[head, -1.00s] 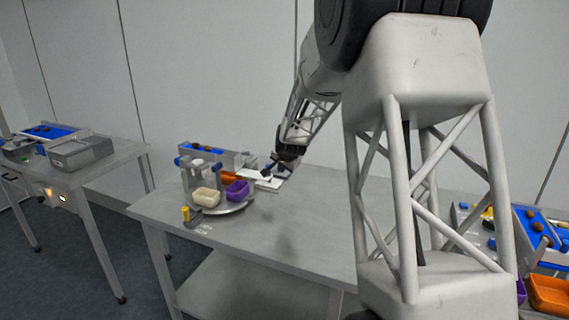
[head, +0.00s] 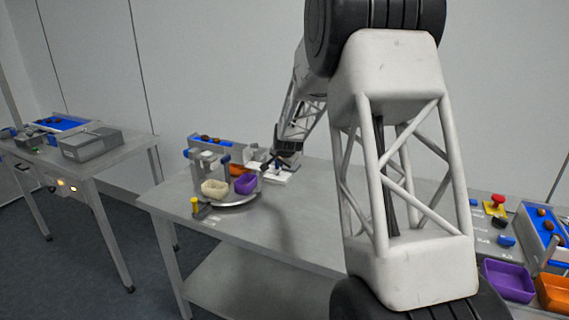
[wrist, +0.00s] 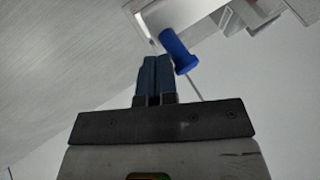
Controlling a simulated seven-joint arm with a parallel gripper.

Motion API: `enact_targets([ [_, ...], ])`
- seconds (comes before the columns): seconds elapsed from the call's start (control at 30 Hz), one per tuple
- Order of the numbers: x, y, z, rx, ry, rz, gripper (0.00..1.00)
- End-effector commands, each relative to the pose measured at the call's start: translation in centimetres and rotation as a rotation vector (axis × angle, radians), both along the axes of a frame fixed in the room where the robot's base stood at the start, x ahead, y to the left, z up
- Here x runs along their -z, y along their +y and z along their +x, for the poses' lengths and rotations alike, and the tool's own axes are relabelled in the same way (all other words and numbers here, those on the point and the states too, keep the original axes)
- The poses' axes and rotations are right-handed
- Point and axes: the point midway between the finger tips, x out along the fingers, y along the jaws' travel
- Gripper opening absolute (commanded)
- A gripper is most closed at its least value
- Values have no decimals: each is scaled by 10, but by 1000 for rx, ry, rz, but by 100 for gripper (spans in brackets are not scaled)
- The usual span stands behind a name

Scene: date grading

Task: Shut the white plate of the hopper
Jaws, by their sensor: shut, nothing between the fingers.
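The hopper (head: 205,145) stands at the back of the middle table, a grey box with brown dates on a blue strip. The white plate (head: 281,178) sticks out at its right side, below my gripper. In the wrist view a white plate-like part (wrist: 148,22) shows at the top, with a blue knob (wrist: 178,50) on a thin stem. My gripper (head: 272,164) is shut and empty; its blue fingers (wrist: 155,62) are right beside the knob's left side. I cannot tell whether they touch. The plate is partly hidden by the gripper in the head view.
A round turntable (head: 238,202) in front of the hopper carries cream (head: 214,188), purple (head: 246,184) and orange (head: 239,170) trays. A yellow-topped post (head: 195,205) stands at the table's left. Another station with a red button (head: 497,201) is at right.

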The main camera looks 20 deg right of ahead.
Motion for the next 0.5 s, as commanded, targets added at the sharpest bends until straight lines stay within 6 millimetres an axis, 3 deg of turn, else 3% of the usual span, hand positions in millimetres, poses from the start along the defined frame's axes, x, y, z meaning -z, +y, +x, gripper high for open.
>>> enact_targets([
  [0.33, 0, 1, 1, -1, 0, -1, 0],
  [0.5, 0, 15, 14, -4, 1, -1, 0],
])
